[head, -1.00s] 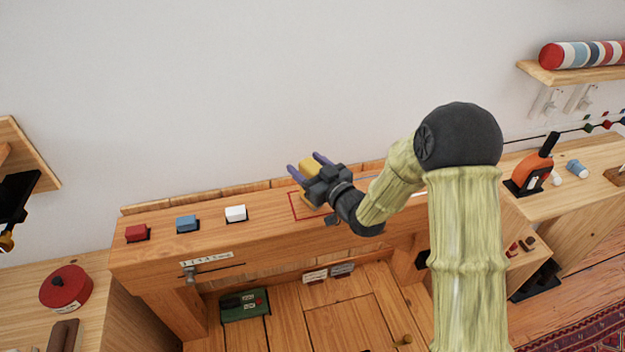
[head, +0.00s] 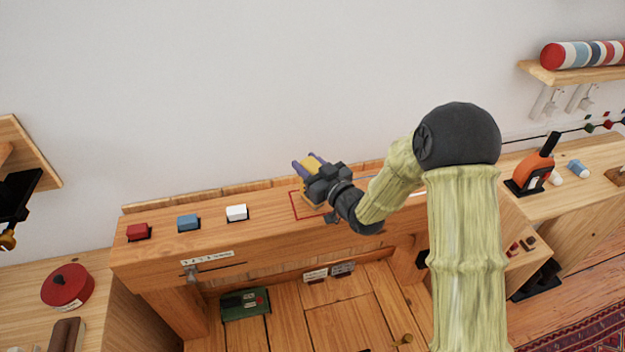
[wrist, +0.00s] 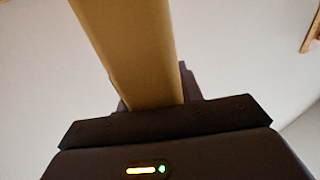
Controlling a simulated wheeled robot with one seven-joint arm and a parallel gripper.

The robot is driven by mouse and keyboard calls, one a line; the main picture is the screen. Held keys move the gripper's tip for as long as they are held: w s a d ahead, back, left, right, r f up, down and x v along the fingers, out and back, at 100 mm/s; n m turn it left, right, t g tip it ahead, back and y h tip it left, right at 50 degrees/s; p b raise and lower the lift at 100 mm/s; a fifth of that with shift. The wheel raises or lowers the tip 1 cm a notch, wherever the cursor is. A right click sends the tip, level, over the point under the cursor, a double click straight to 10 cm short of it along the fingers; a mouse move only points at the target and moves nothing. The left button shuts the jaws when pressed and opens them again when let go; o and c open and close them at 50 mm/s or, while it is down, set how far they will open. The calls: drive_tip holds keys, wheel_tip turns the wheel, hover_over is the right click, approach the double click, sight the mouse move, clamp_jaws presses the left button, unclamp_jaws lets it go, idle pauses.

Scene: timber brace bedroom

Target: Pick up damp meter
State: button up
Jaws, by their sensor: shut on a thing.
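A yellow, box-like thing, which I take to be the damp meter (head: 310,198), is at a red-outlined rectangle on the wooden bench top. My gripper (head: 308,163) reaches it from the right, and its purple fingers are shut on it. Part of the meter shows between and below the fingers; my gripper hides the rest. In the wrist view the meter (wrist: 130,50) is a long mustard-coloured body passing between the fingers. I cannot tell whether its base touches the bench.
The wall (head: 250,90) is close behind. A red round tin (head: 68,287) is at lower left, and an orange tool (head: 533,172) at right.

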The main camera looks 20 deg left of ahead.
drive_tip(key=shift+r, duration=0.15)
wheel_tip(320, 180, up, 10)
drive_tip(key=shift+f+b, duration=0.1)
drive_tip(key=shift+b, duration=0.55)
drive_tip(key=shift+f, duration=0.1)
